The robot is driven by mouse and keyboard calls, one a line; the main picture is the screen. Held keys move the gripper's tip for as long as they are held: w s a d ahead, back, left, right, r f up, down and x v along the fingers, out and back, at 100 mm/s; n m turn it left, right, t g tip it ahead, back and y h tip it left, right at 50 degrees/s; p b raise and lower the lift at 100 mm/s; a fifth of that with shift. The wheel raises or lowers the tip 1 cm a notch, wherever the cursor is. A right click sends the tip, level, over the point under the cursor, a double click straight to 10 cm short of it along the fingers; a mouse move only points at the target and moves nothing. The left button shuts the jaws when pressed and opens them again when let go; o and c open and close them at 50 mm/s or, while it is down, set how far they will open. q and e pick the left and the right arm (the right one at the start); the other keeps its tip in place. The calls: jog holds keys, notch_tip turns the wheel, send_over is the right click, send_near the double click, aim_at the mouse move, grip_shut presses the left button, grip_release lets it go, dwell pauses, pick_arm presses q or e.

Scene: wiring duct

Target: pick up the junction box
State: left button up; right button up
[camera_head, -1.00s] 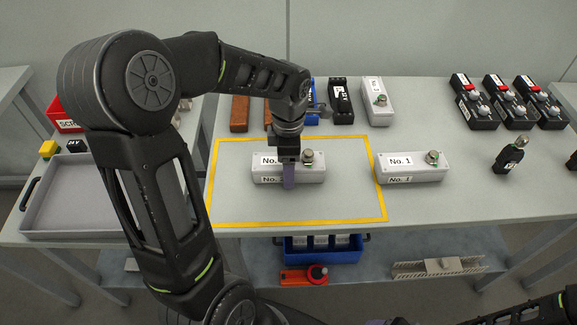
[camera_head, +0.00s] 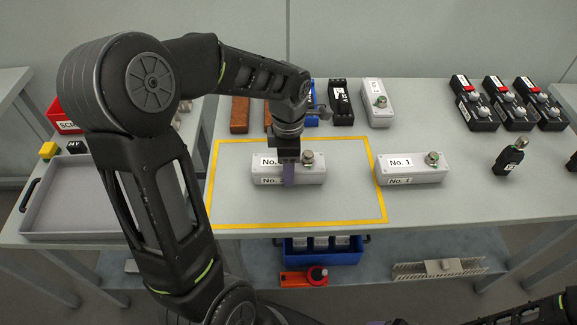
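A light grey junction box (camera_head: 315,173) with a "No." label and a metal gland on top sits inside the yellow outline on the table. My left gripper (camera_head: 288,174) points down at its middle, with a purplish finger in front of the box's front face. The far finger is hidden, so I cannot tell whether it grips the box. A second grey box marked "No. 1" (camera_head: 411,170) stands just right of the outline. A third grey box (camera_head: 377,102) stands behind. My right gripper does not show; only a bit of dark arm is at the lower right.
A grey tray (camera_head: 75,233) lies at the left, by a red bin (camera_head: 63,117). Several black switch boxes stand at the back right, and a black connector (camera_head: 509,157) at the right. A blue bin (camera_head: 323,256) is on the lower shelf. The outlined area's front is clear.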

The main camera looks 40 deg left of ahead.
pick_arm(q)
notch_tip(320, 180, up, 10)
dwell(0.5)
dwell(0.5)
